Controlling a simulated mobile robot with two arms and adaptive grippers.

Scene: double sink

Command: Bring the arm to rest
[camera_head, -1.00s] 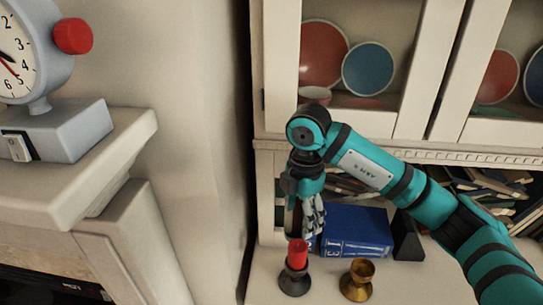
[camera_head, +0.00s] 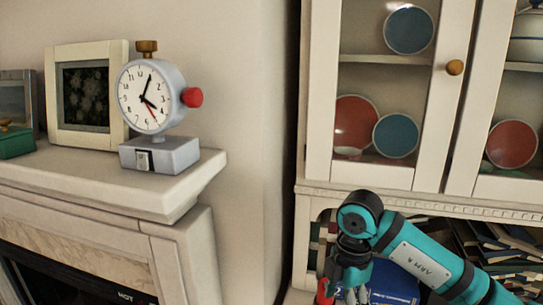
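My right arm (camera_head: 425,262) is teal with dark bands and comes in from the lower right. Its wrist bends down in front of the hutch. My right gripper (camera_head: 345,293) points down at the bottom edge, and its fingertips are largely cut off by the frame. A red piece (camera_head: 325,291), which looks like the candle, shows just left of the gripper. I cannot tell whether the fingers touch it or are open or shut. My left gripper is not in view.
A mantel (camera_head: 120,185) at the left holds a clock (camera_head: 151,97), a framed picture (camera_head: 88,95) and a green box (camera_head: 15,142). The hutch (camera_head: 322,95) has glass doors with plates inside. A blue book (camera_head: 394,281) and several other books (camera_head: 505,250) lie under it, close to my arm.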

